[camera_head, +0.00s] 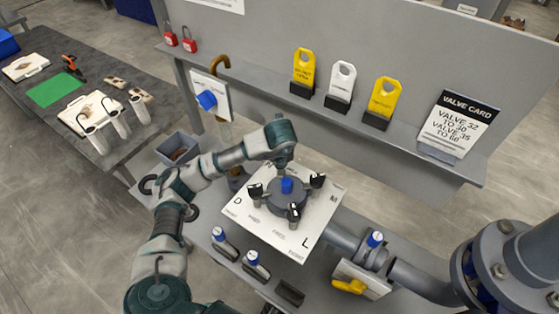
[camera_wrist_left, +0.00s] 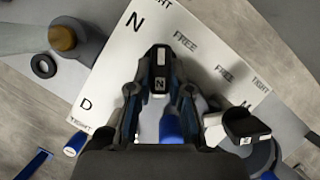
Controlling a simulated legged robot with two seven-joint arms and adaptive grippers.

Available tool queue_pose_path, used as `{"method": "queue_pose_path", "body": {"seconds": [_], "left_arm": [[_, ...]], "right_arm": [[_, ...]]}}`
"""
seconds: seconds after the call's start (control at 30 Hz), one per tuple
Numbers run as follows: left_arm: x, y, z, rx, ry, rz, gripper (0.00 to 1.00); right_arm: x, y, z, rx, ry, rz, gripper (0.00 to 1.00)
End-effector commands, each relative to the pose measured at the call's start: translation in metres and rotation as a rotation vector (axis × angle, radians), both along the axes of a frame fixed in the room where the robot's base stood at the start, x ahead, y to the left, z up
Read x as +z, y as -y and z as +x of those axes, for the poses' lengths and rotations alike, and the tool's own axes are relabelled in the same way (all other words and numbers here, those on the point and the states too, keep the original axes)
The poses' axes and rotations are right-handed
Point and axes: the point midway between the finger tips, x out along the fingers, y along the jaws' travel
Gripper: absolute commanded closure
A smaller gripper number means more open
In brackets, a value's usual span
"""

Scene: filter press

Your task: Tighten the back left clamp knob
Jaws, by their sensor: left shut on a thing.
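The filter press (camera_head: 287,194) sits on a white plate (camera_head: 305,243) marked with letters and FREE and TIGHT. Black clamp knobs stand around its round grey lid: a left one (camera_head: 255,191), a right one (camera_head: 317,181) and a front one (camera_head: 294,212). A blue part (camera_head: 286,185) is at the lid's centre. My left gripper (camera_head: 283,163) reaches down at the back of the lid and hides the knob there. In the left wrist view, my left gripper (camera_wrist_left: 159,92) is shut on a black knob marked N (camera_wrist_left: 160,83). Another black knob (camera_wrist_left: 247,125) is beside it at the right.
A shelf behind holds yellow and white tags and a valve card (camera_head: 457,124). A grey bin (camera_head: 178,150) stands at the left.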

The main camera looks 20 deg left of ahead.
Motion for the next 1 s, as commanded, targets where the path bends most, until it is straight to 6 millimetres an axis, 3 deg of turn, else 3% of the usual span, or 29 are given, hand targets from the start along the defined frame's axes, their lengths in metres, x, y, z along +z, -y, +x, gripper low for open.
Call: {"method": "queue_pose_path", "body": {"seconds": [0.4,0.97,1.0], "left_arm": [[0.0058,0.0005,0.0038,0.194,0.015,-0.003,1.00],[0.0053,0.0004,0.0039,0.221,0.016,-0.003,1.00],[0.0051,0.0005,0.0039,0.220,0.015,-0.003,0.71]], "right_arm": [[0.0060,-0.0001,0.0007,-0.001,0.001,0.000,0.60],[0.0064,-0.0045,0.0006,-0.004,0.002,0.006,0.60],[0.0064,-0.0045,0.0005,-0.003,0.001,0.006,0.60]]}}
